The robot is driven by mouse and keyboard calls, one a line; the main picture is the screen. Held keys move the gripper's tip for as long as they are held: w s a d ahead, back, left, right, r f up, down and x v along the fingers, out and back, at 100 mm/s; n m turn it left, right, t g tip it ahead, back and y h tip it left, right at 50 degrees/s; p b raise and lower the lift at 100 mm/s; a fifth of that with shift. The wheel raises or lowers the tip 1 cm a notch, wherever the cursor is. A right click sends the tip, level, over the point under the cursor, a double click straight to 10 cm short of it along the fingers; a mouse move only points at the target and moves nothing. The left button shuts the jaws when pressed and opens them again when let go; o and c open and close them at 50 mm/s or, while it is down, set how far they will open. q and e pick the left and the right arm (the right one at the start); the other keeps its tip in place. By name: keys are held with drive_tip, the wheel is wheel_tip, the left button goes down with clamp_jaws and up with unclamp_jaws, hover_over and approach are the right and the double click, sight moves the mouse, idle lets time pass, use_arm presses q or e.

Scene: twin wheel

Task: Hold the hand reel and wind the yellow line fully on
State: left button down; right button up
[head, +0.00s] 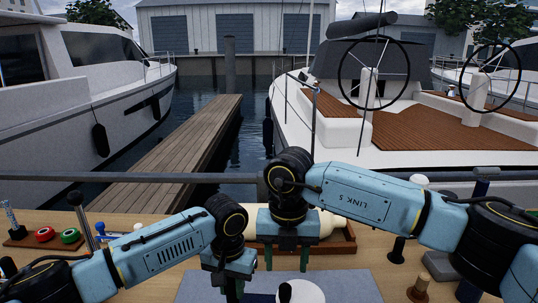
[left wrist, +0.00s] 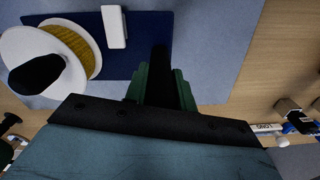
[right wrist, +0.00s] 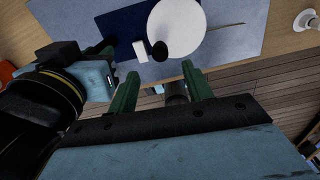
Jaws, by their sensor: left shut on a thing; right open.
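The hand reel has a white round flange (head: 303,291) at the bottom of the head view and a black knob (head: 285,292). In the left wrist view its yellow line (left wrist: 75,48) shows wound on the drum beside the white flange (left wrist: 25,48). My left gripper (head: 233,288) is shut on a black handle (left wrist: 160,68) beside the reel. In the right wrist view a thin strand (right wrist: 228,27) runs right from the white disc (right wrist: 180,20). My right gripper (head: 287,260) is open and empty, behind the reel, not touching the knob (right wrist: 160,48).
A dark blue mat (left wrist: 60,77) lies on a grey-blue mat (head: 205,287) on the wooden table. A wooden tray (head: 340,246) with cream-coloured things stands behind my right gripper. Red (head: 44,234) and green (head: 69,236) discs stand left. A rail (head: 130,178) runs behind the table.

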sight(285, 285)
drive_tip(key=shift+r, duration=1.75)
drive_tip(key=shift+f, duration=5.5)
drive_tip(key=c, duration=0.8)
drive_tip(key=o, duration=0.8)
drive_tip(key=shift+r, duration=0.15)
wheel_tip(285, 285, up, 12)
